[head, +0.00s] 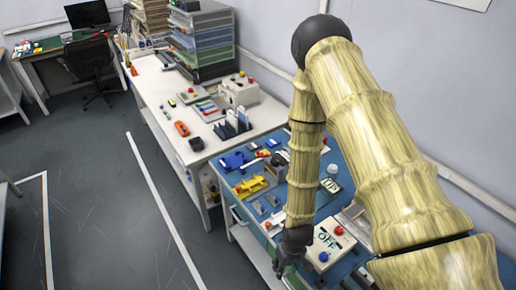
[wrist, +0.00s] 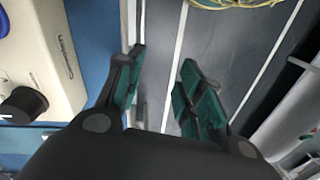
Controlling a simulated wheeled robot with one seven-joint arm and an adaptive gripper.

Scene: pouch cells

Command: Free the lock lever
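My gripper (wrist: 163,64) is open and empty in the wrist view, its two teal-padded fingers apart above a grey surface with pale lines (wrist: 200,35). In the head view my gripper (head: 289,252) hangs at the near left edge of the blue bench, beside a white box (head: 322,236) with a red button, a blue button and an "OFF" sign. I cannot make out the lock lever for certain in either view. A white housing (wrist: 50,55) with a black round knob (wrist: 22,104) is at the left of the wrist view, apart from the fingers.
The blue bench (head: 337,160) holds a yellow fixture (head: 250,187), blue parts and a small white jar. A white bench (head: 160,90) stands behind it. A white cylinder (wrist: 290,115) lies right of my fingers.

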